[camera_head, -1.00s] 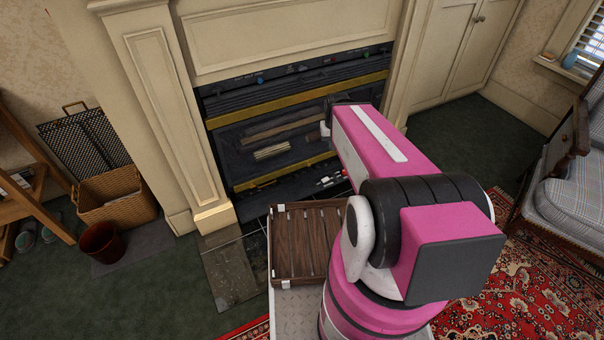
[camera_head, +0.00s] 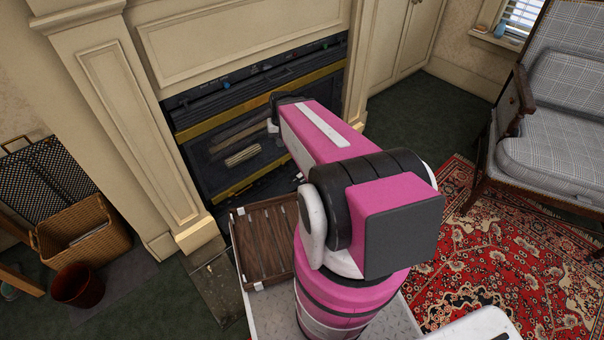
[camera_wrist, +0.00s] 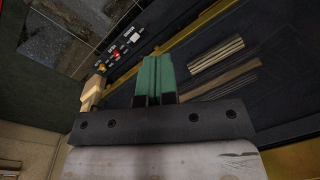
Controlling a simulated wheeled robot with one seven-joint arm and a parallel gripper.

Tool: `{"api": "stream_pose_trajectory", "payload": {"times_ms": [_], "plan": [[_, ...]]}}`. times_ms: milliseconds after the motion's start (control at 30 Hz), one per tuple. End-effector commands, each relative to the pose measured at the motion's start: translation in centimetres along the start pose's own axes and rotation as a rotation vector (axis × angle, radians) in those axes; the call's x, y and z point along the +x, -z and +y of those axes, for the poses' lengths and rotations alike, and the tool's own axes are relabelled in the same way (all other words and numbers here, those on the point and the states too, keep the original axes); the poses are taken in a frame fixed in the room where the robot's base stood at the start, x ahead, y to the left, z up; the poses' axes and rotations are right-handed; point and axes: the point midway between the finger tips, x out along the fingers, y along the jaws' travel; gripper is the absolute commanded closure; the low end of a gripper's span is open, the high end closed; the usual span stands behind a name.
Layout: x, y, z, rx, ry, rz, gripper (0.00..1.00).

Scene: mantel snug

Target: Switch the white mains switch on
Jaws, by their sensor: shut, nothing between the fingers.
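A row of small switches sits on a dark panel low in the fireplace, with pale marks beside it. In the wrist view a white switch (camera_wrist: 135,38) is at the upper end of the row and a red one (camera_wrist: 116,54) is beside it. I cannot tell the switch's position. My gripper (camera_wrist: 156,62) shows as two green fingers pressed together and empty, apart from the switches in the picture. In the head view my arm hides the fingers and most of the panel; only small light specks (camera_head: 298,178) show.
The fireplace surround (camera_head: 150,130) frames the dark heater front with its brass bar (camera_head: 250,98). A wooden tray (camera_head: 262,240) rides on my base. A wicker basket (camera_head: 85,240) and brown bin (camera_head: 77,286) stand left. An armchair (camera_head: 555,130) stands right on a red rug (camera_head: 500,260).

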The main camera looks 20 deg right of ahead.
Motion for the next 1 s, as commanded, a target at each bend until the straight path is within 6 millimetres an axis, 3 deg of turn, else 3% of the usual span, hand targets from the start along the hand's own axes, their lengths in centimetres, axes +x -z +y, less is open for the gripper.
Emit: {"api": "stream_pose_trajectory", "payload": {"times_ms": [33, 300, 500, 600, 800, 1000], "plan": [[2.2, 2.6, 0.5, 0.058, 0.033, -0.005, 1.0], [13.6, 12.0, 4.0, 0.464, 0.253, -0.03, 1.0], [22.6, 17.6, 8.1, 0.782, 0.403, -0.057, 1.0], [26.2, 19.4, 10.0, 0.915, 0.462, -0.069, 1.0], [30.1, 21.0, 12.2, 1.066, 0.527, -0.083, 1.0], [30.9, 21.1, 12.7, 1.1, 0.541, -0.086, 1.0]]}}
